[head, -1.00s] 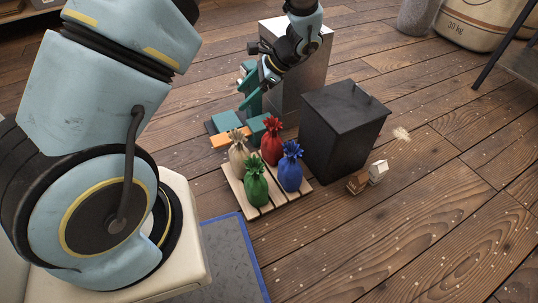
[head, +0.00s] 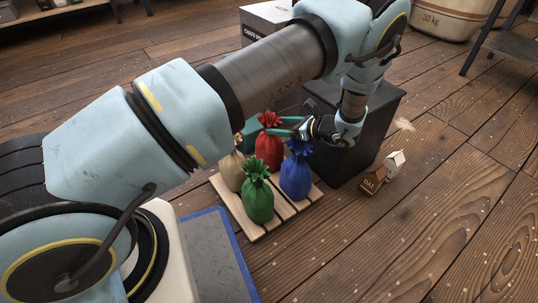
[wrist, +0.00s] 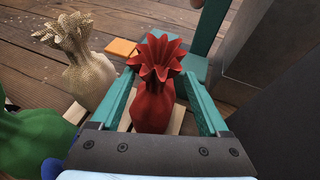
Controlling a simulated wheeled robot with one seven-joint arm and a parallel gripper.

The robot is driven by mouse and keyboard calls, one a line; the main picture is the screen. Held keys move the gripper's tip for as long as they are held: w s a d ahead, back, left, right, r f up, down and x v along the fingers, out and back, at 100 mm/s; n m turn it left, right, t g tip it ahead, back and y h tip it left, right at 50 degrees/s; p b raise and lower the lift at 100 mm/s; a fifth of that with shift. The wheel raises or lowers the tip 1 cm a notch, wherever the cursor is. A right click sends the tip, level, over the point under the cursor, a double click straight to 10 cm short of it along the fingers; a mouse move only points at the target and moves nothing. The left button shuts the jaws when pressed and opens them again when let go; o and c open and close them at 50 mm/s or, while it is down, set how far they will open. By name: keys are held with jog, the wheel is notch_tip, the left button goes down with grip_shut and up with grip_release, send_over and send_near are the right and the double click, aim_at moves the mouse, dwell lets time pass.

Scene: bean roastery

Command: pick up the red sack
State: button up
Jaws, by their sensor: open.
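The red sack (head: 269,147) stands upright on a small slatted wooden pallet (head: 251,228), at the back between a beige sack (head: 232,172) and a blue sack (head: 296,176). A green sack (head: 258,199) stands at the front. My gripper (head: 283,122) is open beside the red sack's upper part. In the wrist view the red sack (wrist: 152,105) lies between the two teal fingers of my gripper (wrist: 162,85), one on each side. I cannot tell whether a finger touches it. My gripper and arm partly hide the sacks' tops in the head view.
A black box (head: 335,165) stands right behind the sacks, near my wrist. Small brown and white house-shaped blocks (head: 374,180) lie to its right. A pale box (head: 262,20) stands at the back. An orange piece (wrist: 121,47) lies beyond the pallet.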

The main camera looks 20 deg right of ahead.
jog(key=b+x, duration=0.3)
jog(key=x, duration=0.4)
jog(key=shift+a+f+b, duration=0.15)
jog(key=shift+b, duration=0.15)
grip_shut()
dwell(1.0)
jog(key=shift+w, duration=0.1)
